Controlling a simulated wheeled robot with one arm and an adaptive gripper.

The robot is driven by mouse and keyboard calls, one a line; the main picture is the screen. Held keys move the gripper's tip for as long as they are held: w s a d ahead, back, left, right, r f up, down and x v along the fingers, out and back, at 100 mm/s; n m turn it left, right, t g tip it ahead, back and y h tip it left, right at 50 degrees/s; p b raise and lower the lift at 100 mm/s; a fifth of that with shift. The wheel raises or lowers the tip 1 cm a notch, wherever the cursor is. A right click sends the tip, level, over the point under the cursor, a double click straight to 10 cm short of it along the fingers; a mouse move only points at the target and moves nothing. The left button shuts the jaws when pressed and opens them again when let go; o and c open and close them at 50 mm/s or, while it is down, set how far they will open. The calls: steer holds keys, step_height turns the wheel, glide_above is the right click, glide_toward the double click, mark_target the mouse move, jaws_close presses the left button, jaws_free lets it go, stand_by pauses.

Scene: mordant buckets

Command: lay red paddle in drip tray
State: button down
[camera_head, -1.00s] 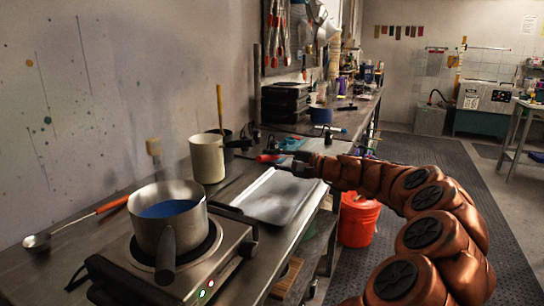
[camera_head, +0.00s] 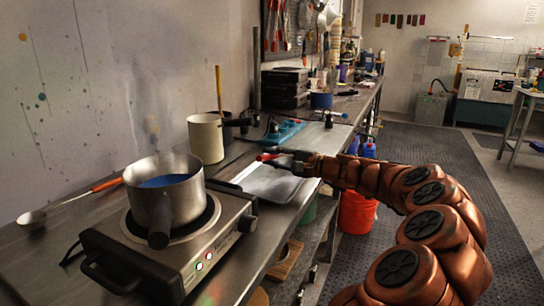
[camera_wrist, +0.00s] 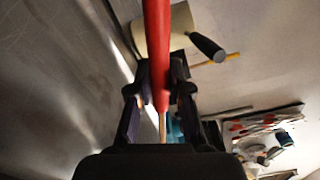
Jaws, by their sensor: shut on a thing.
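My gripper (camera_head: 280,155) is shut on the red paddle (camera_head: 266,157), which it holds at the far end of the drip tray. In the wrist view the paddle's red length (camera_wrist: 157,45) runs up between the two fingers (camera_wrist: 158,95), with a thin tan part below it. The drip tray (camera_head: 270,187) is a shallow metal tray lying on the bench, with no object seen in it. The paddle appears above the tray's far edge; its exact height and any contact with the tray cannot be told.
A hot plate (camera_head: 185,245) bearing a pot (camera_head: 165,205) of blue liquid stands nearer on the bench. A cream pot (camera_head: 206,138) stands left of the tray, against the wall side. A blue molded tray (camera_head: 285,132) lies beyond.

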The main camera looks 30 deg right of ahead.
steer(key=c, duration=1)
jaws_free()
steer(key=v, duration=1.2)
